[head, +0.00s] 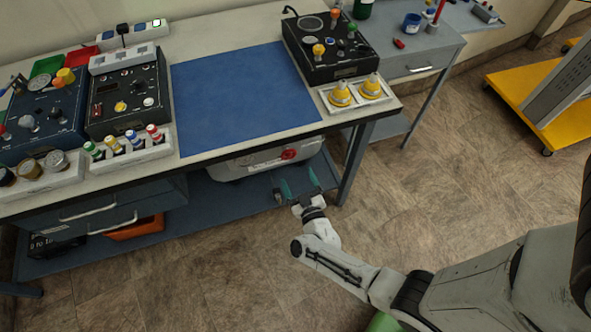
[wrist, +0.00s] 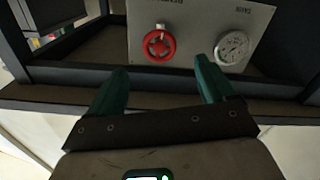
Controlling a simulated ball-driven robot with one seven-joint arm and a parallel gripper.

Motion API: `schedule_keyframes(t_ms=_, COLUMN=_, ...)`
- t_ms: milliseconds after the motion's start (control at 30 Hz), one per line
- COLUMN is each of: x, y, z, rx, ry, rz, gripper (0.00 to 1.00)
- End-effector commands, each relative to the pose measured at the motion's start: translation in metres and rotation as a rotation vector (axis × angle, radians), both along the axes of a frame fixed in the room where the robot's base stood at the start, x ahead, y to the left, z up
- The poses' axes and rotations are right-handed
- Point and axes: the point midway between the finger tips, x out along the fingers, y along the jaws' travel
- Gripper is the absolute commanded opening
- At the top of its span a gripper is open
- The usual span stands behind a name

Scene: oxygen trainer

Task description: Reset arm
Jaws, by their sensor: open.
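My gripper (head: 299,187) is in front of the workbench, below the tabletop's front edge and near the lower shelf. In the wrist view my gripper (wrist: 160,90) shows two green fingers spread wide apart with nothing between them. My white arm reaches in from the lower right of the head view. Beyond the fingers in the wrist view is a light panel (wrist: 185,20) with a red handwheel (wrist: 159,43) and a round gauge (wrist: 231,46). The red handwheel also shows in the head view (head: 289,154), under the bench.
The workbench carries a blue mat (head: 245,97), a dark control box (head: 330,48), another control box (head: 128,98) and a white tray with yellow cones (head: 355,94). A bench leg (head: 355,163) stands just right of my gripper. A yellow cart (head: 545,95) is at right. The floor in front is clear.

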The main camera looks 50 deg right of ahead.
Motion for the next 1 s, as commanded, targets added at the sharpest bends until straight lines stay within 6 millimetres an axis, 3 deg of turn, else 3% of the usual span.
schedule_keyframes(t_ms=733, x=0.001, y=0.004, z=0.001, rx=0.011, ry=0.002, rz=0.019, gripper=0.83)
schedule_keyframes(t_ms=867, x=0.017, y=0.02, z=0.005, rx=0.07, ry=0.023, rz=0.12, gripper=0.83)
schedule_keyframes(t_ms=1000, x=0.04, y=0.052, z=0.013, rx=0.177, ry=0.091, rz=0.305, gripper=0.83)
